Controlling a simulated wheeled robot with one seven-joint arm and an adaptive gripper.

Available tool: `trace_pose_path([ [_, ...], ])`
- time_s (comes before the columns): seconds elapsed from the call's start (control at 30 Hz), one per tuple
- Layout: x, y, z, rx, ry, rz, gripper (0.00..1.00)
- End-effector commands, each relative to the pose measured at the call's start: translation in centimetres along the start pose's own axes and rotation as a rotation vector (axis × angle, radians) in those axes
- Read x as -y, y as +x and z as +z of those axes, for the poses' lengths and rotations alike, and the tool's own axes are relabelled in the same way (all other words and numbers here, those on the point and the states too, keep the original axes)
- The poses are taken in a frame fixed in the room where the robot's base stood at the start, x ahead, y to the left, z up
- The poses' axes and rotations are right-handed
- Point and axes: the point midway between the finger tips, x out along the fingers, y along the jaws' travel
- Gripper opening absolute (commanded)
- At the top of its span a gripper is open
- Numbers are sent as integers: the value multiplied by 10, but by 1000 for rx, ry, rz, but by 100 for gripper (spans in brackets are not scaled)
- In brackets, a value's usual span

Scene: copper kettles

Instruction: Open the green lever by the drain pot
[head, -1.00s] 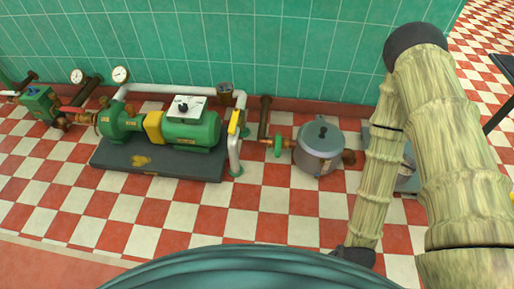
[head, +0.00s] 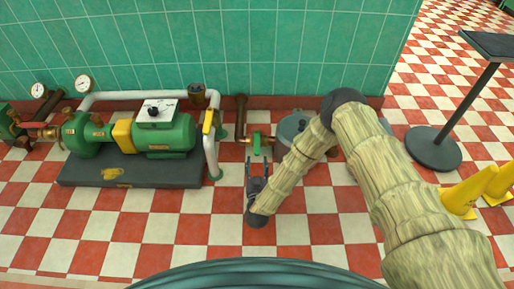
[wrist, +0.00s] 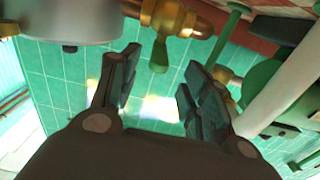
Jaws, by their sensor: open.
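The green lever (head: 257,143) sits on a brass valve (head: 245,139) on the pipe left of the grey drain pot (head: 291,124), which my arm partly hides. In the wrist view the lever (wrist: 160,52) hangs from the brass valve (wrist: 170,15), with the pot (wrist: 70,22) at upper left. My gripper (head: 258,160) is just in front of the lever in the head view, fingers pointing at the wall. In the wrist view my gripper (wrist: 159,68) is open and empty, with the lever's end between the fingertip directions. I see no clear contact.
A green pump (head: 165,137) on a dark base (head: 130,172) stands to the left. A white pipe (head: 213,150) with a yellow handle (head: 208,122) rises left of the lever. A tiled wall (head: 200,45) is behind. Yellow floor signs (head: 465,193) and a black stand (head: 433,150) are at right.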

Motion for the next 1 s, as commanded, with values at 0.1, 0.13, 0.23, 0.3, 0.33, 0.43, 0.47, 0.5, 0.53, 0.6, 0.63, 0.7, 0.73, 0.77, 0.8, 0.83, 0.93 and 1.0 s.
trace_pose_path([
  [0.1, 0, 13, 3, -1, 0, 0, 46],
  [0.13, 0, 18, 3, -1, 0, 1, 46],
  [0.23, -1, 34, 4, -1, 0, 1, 46],
  [0.3, -1, 46, 4, 0, 0, 1, 46],
  [0.33, -1, 50, 4, 0, 0, 1, 46],
  [0.43, 0, 66, 4, 0, 1, 0, 46],
  [0.47, 0, 71, 4, 0, 1, -1, 46],
  [0.5, 0, 76, 4, 1, 1, -1, 46],
  [0.53, 0, 80, 4, 1, 1, -1, 46],
  [0.6, 0, 87, 4, 2, 0, -1, 46],
  [0.63, 0, 90, 4, 3, 0, -1, 46],
  [0.7, -1, 96, 2, 2, 0, -1, 46],
  [0.73, 0, 98, 2, 2, 0, -1, 46],
  [0.77, 0, 99, 2, 2, 0, -1, 46],
  [0.8, 0, 101, 1, 3, 0, -2, 46],
  [0.83, 0, 102, 1, 3, 0, -2, 46],
  [0.93, 0, 103, 1, 3, 0, -2, 46],
  [1.0, 0, 103, 0, 4, 0, -2, 46],
])
